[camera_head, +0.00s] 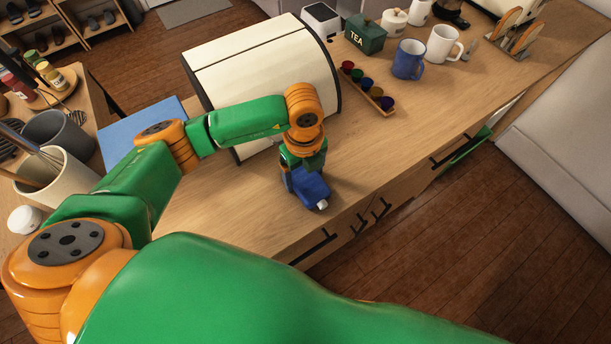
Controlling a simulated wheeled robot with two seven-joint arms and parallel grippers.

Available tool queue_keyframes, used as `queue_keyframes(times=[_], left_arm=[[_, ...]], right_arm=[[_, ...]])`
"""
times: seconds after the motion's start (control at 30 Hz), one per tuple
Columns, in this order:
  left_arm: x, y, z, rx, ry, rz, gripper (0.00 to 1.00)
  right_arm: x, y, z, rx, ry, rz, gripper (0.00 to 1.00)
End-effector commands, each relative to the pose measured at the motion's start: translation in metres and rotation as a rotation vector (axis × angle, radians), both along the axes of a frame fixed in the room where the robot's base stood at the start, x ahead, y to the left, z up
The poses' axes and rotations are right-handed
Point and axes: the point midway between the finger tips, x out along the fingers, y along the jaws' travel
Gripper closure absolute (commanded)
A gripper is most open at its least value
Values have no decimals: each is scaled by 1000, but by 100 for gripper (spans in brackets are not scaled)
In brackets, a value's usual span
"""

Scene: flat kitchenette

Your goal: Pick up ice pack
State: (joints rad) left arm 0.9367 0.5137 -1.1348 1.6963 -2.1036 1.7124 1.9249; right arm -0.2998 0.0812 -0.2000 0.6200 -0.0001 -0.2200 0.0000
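A blue ice pack (312,190) with a small white cap is on or just above the wooden counter, near its front edge. My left gripper (303,178) points down directly over it, and the gripper's dark parts show at the pack's sides. The fingertips are mostly hidden, so I cannot tell whether they are closed on the pack or only around it. My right gripper is not in view.
A cream bread box (265,75) stands behind my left arm. A rack of coloured capsules (368,88), a blue mug (408,60), a white mug (443,45) and a green tea tin (366,35) stand farther back. The counter (400,140) right of the gripper is clear.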

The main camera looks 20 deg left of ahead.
Motion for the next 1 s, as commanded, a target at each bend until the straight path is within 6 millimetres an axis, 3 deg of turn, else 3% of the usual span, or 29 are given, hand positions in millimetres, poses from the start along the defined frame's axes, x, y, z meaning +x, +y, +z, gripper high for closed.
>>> queue_keyframes(times=[0.03,0.2,0.27,0.3,0.67,0.77,1.0], left_arm=[[0,0,0,-1,-1,0,35],[0,0,0,-1,0,0,81],[0,0,1,-1,0,0,97],[0,0,1,-1,0,0,100],[1,-1,11,-3,-3,-1,100],[2,-1,29,-4,-6,-2,100],[-38,31,90,1,-11,-2,100]], right_arm=[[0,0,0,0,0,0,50],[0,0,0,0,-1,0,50],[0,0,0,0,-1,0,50],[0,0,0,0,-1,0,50],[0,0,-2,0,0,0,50],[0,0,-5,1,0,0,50],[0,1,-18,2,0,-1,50]])
